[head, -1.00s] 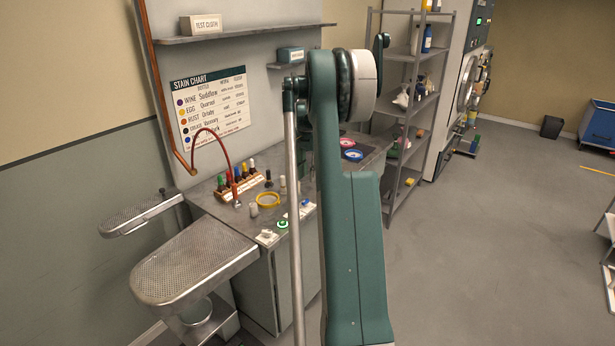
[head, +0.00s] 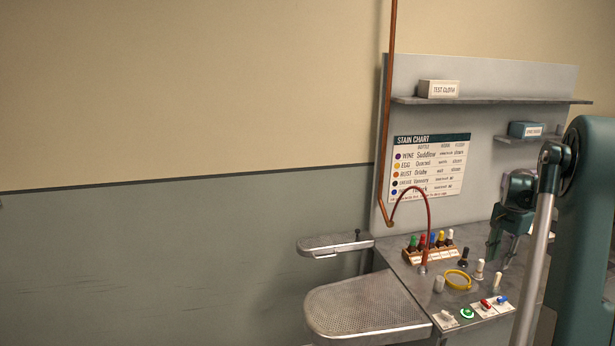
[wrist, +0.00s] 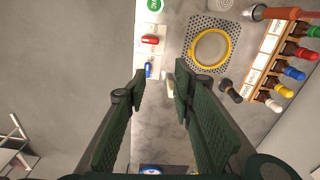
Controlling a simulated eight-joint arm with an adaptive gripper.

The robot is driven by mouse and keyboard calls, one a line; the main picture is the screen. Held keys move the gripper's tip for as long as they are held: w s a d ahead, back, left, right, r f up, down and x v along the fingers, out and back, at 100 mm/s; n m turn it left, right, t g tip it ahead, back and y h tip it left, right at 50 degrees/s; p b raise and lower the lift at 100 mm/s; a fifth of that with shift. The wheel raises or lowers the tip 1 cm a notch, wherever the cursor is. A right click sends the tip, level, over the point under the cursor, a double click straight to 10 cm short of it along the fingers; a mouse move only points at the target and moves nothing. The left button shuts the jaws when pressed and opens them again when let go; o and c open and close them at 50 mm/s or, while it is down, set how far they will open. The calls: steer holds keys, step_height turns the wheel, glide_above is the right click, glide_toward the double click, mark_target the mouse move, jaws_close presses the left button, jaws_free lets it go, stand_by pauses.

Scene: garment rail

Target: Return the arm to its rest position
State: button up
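My gripper (head: 504,240) hangs over the right part of the stain bench (head: 408,272) in the head view, pointing down. In the wrist view my gripper (wrist: 158,90) has its two dark green fingers apart. I see nothing held between them. A small pale bottle (wrist: 171,86) shows below, close to the right fingertip and partly hidden by it. My arm stands at the right edge of the head view and hides the bench's right end.
Below are a yellow ring (wrist: 210,48), a rack of bottles (wrist: 272,62), a dark bottle (wrist: 230,90), and a red switch (wrist: 150,40) and blue switch (wrist: 148,69). A shelf (head: 480,100) runs behind. A perforated pressing board (head: 365,308) stands left. Bare floor (wrist: 65,70) lies beside the bench.

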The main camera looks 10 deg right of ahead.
steer(key=s+a+r+n+t, duration=0.1)
steer(key=a+r+n, duration=0.3)
steer(key=a, duration=0.8)
steer(key=s+a+r+n+t+h, duration=0.1)
steer(key=a+r, duration=0.4)
steer(key=a, duration=0.8)
steer(key=s+a+r+n+t, duration=0.1)
steer(key=s+a+r+n, duration=0.3)
steer(key=a, duration=0.8)
steer(key=s+a+f+n+t, duration=0.2)
steer(key=s+a+f+n, duration=0.1)
steer(key=s+a, duration=0.7)
steer(key=s+a+f+n+t+y, duration=0.1)
steer(key=s+a+f+n, duration=0.2)
steer(key=s+a, duration=0.7)
steer(key=a+n, duration=0.1)
steer(key=a, duration=0.7)
steer(key=shift+a+n+t, duration=0.15)
steer(key=shift+n+t, duration=0.15)
steer(key=shift+t, duration=0.1)
